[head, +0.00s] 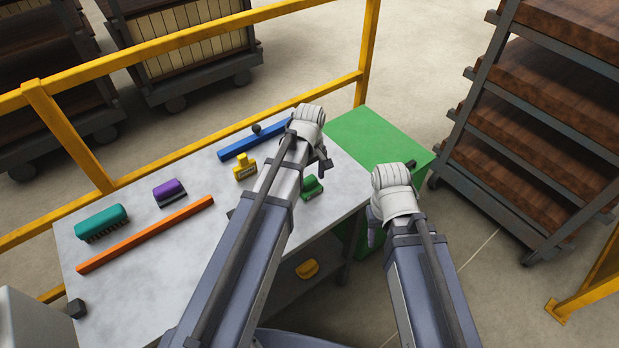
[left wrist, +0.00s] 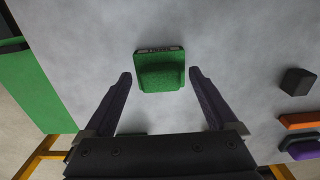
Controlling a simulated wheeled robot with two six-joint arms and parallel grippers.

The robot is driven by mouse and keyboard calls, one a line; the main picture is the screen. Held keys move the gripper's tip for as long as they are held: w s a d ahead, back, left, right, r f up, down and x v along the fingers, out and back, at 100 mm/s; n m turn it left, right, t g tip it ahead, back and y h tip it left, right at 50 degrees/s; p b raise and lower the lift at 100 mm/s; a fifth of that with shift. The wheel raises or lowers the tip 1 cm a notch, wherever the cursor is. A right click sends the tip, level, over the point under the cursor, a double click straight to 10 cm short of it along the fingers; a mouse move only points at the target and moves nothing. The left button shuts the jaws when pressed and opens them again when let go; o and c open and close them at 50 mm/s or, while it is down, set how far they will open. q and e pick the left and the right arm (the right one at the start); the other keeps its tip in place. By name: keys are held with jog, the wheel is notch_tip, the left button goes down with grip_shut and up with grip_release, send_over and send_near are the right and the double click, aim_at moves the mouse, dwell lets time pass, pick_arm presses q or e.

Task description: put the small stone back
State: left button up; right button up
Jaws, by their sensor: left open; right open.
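No object is clearly marked as the small stone. A small green block (head: 312,187) with a dark label strip lies on the grey table; it also shows in the left wrist view (left wrist: 160,76). My left gripper (head: 322,166) is open and empty above the table by this block. In the left wrist view its two fingers (left wrist: 160,85) stand apart on either side of the block, with gaps. A small dark block (head: 76,308) lies at the table's front left corner. A dark block also shows in the left wrist view (left wrist: 297,82). My right gripper (head: 385,205) is open beyond the table's right edge.
The table (head: 130,290) holds a teal brush-like block (head: 102,220), purple block (head: 168,190), orange bar (head: 145,235), yellow block (head: 245,168) and blue bar (head: 240,145). A yellow piece (head: 307,268) sits below. A green box (head: 380,135), yellow railing (head: 180,40) and rack (head: 500,150) stand around.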

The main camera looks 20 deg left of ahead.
aim_at(310, 180)
pick_arm(q)
notch_tip(310, 180, up, 12)
jog(key=p, duration=1.1)
jog(key=s+d+m+y, duration=0.1)
jog(key=s+d+m, duration=0.9)
jog(key=s+m, duration=0.4)
jog(key=shift+d+f, duration=0.15)
jog(key=shift+f, duration=0.05)
jog(key=shift+s, duration=0.1)
